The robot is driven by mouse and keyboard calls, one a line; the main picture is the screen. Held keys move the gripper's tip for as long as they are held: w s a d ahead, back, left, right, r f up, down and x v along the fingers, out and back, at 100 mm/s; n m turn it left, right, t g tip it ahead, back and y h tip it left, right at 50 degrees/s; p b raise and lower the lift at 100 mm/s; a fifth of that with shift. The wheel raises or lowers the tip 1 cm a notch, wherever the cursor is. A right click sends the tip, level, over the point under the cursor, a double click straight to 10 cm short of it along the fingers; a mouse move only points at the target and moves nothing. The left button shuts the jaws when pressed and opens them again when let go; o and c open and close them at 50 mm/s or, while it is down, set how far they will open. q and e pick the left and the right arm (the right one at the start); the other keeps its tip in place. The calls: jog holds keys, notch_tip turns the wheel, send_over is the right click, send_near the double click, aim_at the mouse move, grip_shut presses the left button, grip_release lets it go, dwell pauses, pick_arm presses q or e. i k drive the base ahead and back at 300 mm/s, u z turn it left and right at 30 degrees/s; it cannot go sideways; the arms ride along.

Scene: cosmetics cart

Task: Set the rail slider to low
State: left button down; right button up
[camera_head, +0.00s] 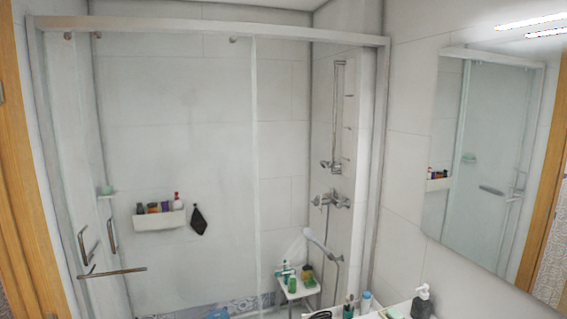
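A vertical chrome rail (340,108) stands on the tiled wall inside the glass shower, right of centre in the head view. A small chrome fitting that looks like the slider (331,165) sits near the rail's lower end; at this size I cannot be sure it is the slider or read its exact setting. A pale hand shower (318,241) is lower down, below the chrome mixer (331,200). Neither of my grippers is in view.
A framed glass shower screen (180,110) stands in front, with handles at left. A white shelf (158,222) holds several bottles. A small white stand (299,292) bears bottles. A counter with a pump bottle (422,300) is at lower right, below a mirror (490,150).

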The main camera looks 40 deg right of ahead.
aim_at(324, 164)
jog(key=u, duration=0.05)
jog(key=i, duration=0.7)
jog(key=z, duration=0.8)
jog(key=i, duration=0.6)
jog(key=z, duration=0.55)
